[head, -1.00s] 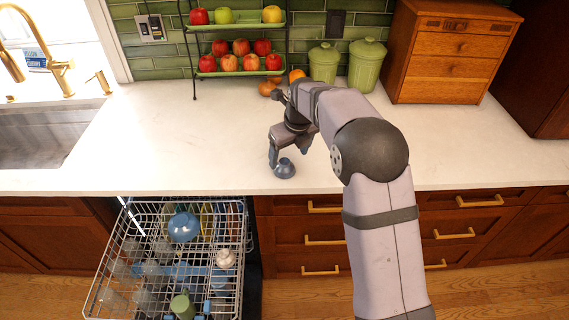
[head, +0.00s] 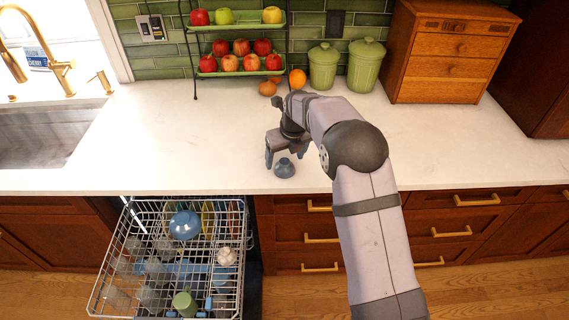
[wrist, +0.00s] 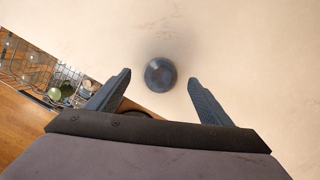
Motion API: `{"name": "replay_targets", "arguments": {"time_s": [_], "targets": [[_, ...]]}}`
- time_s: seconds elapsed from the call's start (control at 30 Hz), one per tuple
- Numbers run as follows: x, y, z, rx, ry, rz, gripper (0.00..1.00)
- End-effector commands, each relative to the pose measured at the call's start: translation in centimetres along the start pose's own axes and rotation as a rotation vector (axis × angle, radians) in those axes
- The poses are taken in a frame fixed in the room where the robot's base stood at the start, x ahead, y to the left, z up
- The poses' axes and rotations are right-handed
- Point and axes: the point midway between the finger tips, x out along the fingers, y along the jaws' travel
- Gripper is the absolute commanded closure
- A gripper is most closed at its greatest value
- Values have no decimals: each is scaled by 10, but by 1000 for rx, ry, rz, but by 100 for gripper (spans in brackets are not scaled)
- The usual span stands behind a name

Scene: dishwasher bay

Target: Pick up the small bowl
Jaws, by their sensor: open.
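The small bowl (head: 285,169) is blue-grey and rests on the white countertop near its front edge. It looks dome-shaped with a narrow top in the head view. The wrist view shows it from above as a dark blue disc (wrist: 160,74). My gripper (head: 286,156) is open and empty, just above and behind the bowl. In the wrist view the bowl appears between the two spread fingertips, with a gap on each side. I cannot tell the exact height of the fingertips above it.
A pulled-out dishwasher rack (head: 105,270) with a blue bowl (head: 184,225), glasses and a green cup stands below the counter. A fruit stand (head: 240,73), an orange (head: 297,78) and green canisters (head: 323,67) stand at the back. The counter around the bowl is clear.

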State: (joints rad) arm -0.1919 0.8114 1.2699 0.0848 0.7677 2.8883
Motion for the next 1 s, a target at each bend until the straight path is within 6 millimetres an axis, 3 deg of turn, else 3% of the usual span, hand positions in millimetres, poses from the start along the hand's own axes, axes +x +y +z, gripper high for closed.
{"name": "replay_targets", "arguments": {"time_s": [0.3, 0.63, 0.83, 1.0], "targets": [[30, -2, 1, 0, 1, 0, 26], [36, -2, 0, 0, 0, 0, 26], [36, -2, 0, 0, 0, 0, 70], [36, -2, 1, 0, -1, 0, 70]]}}
